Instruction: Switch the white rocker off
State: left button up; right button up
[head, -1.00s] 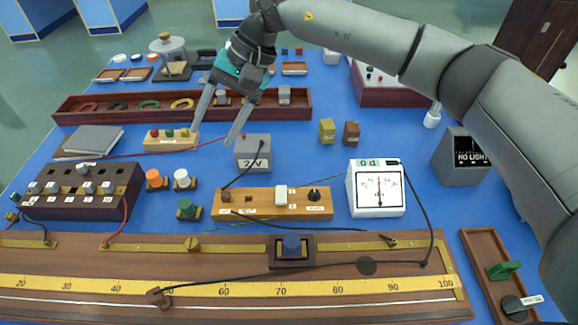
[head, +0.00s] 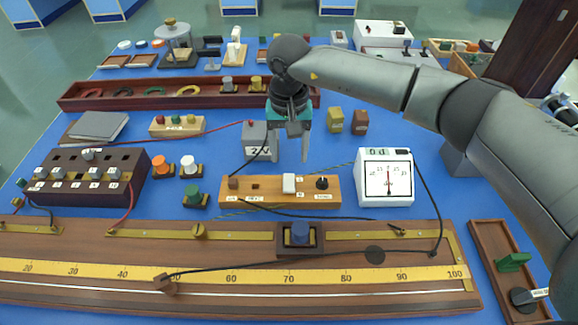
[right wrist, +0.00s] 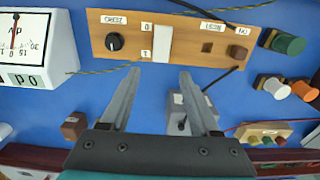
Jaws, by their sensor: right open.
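The white rocker (head: 289,184) stands on a long wooden switch block (head: 262,188), left of a black knob (head: 322,183). The rocker also shows in the right wrist view (right wrist: 162,43), with small labels 0 and 1 beside it. My right gripper (head: 290,158) is open and empty, its fingers pointing down just behind the rocker in the head view. In the right wrist view, the rocker lies just past the gap between the open fingertips (right wrist: 160,72), apart from them. My left gripper is not in view.
A grey 2V cell (head: 256,140) stands close beside the right gripper's fingers. A white meter (head: 386,178) stands right of the block. A long wooden ruler board (head: 120,285) lies in front. Black leads (head: 300,214) run around the block.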

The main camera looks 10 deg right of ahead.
aim_at(289, 183)
notch_tip(289, 183, down, 5)
dwell(0.3)
grip_shut()
dwell(0.5)
